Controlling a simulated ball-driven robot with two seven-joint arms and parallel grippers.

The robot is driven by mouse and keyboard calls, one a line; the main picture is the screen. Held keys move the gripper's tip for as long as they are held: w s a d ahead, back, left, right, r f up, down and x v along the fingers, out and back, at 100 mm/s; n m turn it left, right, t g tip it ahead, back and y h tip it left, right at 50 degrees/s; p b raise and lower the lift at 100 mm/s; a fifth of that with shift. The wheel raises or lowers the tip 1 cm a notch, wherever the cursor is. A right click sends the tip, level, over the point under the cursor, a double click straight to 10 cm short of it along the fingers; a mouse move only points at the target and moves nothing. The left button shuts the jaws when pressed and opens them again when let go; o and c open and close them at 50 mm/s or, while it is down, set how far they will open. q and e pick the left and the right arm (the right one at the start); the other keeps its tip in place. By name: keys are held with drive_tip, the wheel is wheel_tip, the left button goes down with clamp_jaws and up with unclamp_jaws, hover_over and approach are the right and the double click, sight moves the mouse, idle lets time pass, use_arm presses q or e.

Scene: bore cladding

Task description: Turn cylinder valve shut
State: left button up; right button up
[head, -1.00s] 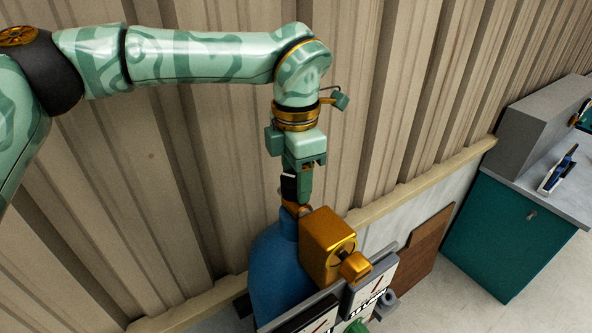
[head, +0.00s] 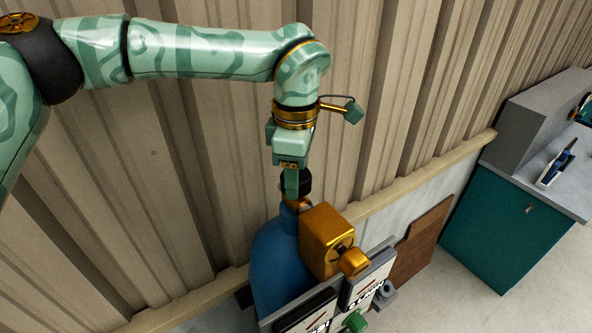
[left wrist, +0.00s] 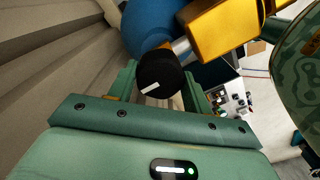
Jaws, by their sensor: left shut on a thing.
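The blue gas cylinder (head: 277,268) stands upright against the corrugated wall. Its black valve knob (left wrist: 161,74), with a white mark line, sits between the two fingers of my left gripper (left wrist: 158,90). In the head view the left gripper (head: 294,192) points down over the cylinder top and is shut on the knob (head: 304,184). A gold block-shaped fitting (head: 325,238) is beside the cylinder neck; it also shows in the left wrist view (left wrist: 218,24). My right gripper is not in view.
A panel with signs (head: 366,283) and a green knob (head: 355,322) is in front of the cylinder. A brown board (head: 420,245) leans at the wall. A teal cabinet (head: 505,225) with a grey top stands at the right. The floor between is clear.

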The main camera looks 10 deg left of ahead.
use_arm(q)
drive_tip(key=shift+w+r, duration=0.15)
drive_tip(key=shift+r, duration=0.15)
drive_tip(key=o, duration=1)
drive_tip(key=shift+f, duration=0.1)
drive_tip(key=shift+r, duration=0.35)
wheel_tip(320, 180, up, 16)
drive_tip(key=shift+f+b, duration=0.2)
drive_tip(key=shift+b, duration=1)
